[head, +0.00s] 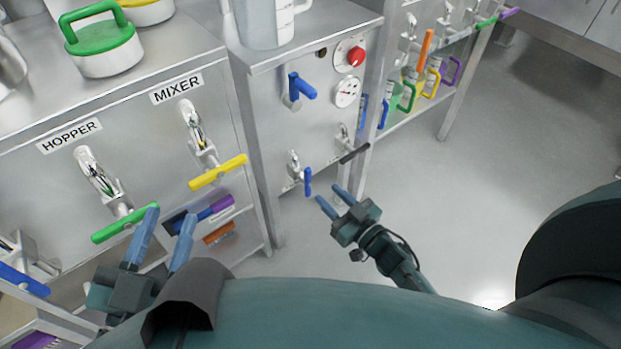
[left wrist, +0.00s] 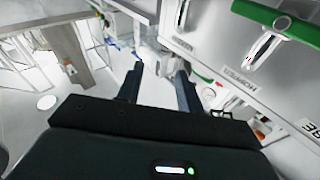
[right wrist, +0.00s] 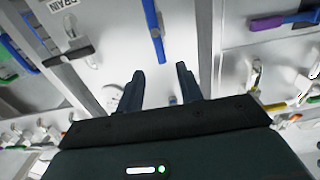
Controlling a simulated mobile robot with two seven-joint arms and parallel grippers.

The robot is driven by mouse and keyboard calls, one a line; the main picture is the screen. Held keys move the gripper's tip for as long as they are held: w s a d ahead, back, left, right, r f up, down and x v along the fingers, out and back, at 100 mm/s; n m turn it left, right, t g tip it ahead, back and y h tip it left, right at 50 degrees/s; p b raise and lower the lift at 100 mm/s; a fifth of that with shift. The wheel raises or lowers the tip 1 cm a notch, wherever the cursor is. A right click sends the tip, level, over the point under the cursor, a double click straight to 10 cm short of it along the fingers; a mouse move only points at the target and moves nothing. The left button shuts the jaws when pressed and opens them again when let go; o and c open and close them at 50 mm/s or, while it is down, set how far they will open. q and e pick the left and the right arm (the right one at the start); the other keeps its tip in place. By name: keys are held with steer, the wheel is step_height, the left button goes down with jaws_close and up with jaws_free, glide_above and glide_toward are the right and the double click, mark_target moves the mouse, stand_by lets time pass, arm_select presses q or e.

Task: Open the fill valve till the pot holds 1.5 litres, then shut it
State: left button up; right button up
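A blue lever handle (head: 308,181) hangs on the left lower tap of the middle cabinet; its label does not show. In the right wrist view the blue handle (right wrist: 155,30) lies ahead, between the lines of the fingers. My right gripper (head: 329,193) is open and empty, just right of and below it, apart from it. A tap with a black handle (head: 354,153), beside a DRAIN label (right wrist: 65,5), is to its right. A translucent jug (head: 262,22) stands on top, cut off; no level is readable. My left gripper (head: 168,224) is open and empty near the green HOPPER handle.
The left cabinet has HOPPER and MIXER taps with a green handle (head: 125,224) and a yellow handle (head: 217,172). A larger blue lever (head: 303,87), a gauge (head: 347,92) and a red button (head: 356,56) sit on the middle panel. Floor (head: 470,190) to the right is clear.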

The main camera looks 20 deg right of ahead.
mark_target(310, 176)
steer(key=b+x, duration=0.2)
steer(key=x, duration=0.6)
steer(key=shift+f, duration=0.2)
arm_select(q)
steer(key=shift+w+d+r+t+h+b, duration=0.1)
steer(key=shift+w+r+t+h+b, duration=0.1)
steer(key=shift+r+t+h+b, duration=0.3)
arm_select(e)
steer(key=shift+w+a+r, duration=0.1)
steer(key=shift+w+a, duration=0.15)
steer(key=shift+w, duration=0.4)
arm_select(q)
steer(key=shift+r, duration=0.1)
arm_select(e)
steer(key=shift+c, duration=0.3)
jaws_close()
